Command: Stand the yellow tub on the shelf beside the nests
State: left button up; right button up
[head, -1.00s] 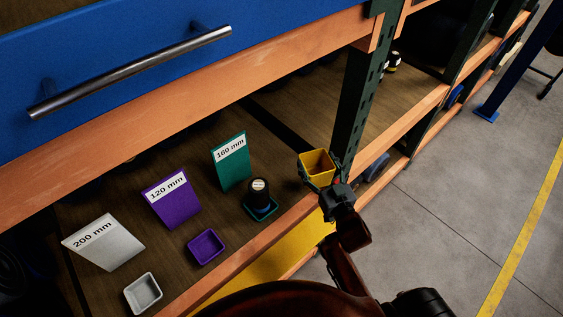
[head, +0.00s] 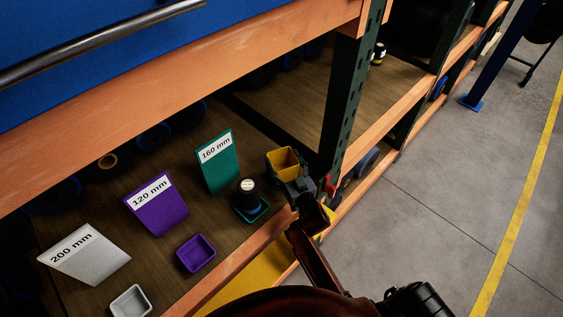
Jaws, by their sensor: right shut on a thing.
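The yellow tub (head: 284,160) is a small open box in the head view, to the right of the green 160 mm sign and close to the dark green upright. My right gripper (head: 293,174) is shut on its near side. The tub looks upright over the shelf (head: 150,262), but I cannot tell whether it touches the boards. The nests stand in a row to its left: a green nest (head: 260,214) with a black roller in it, an empty purple nest (head: 196,253) and an empty white nest (head: 131,302). My left gripper is out of view.
Behind the nests stand the green (head: 218,163), purple (head: 156,204) and white (head: 84,255) signs. The dark green upright (head: 346,97) rises right of the tub. The orange front beam (head: 233,262) edges the shelf. A blue drawer front (head: 90,50) overhangs the shelf.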

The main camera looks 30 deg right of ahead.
jog(key=shift+f, duration=0.25)
jog(key=shift+f, duration=0.5)
jog(key=o, duration=1.2)
jog(key=shift+r, duration=0.65)
jog(key=s, duration=0.8)
jog(key=s+p, duration=0.1)
jog(key=s, duration=0.3)
jog(key=shift+a, duration=0.35)
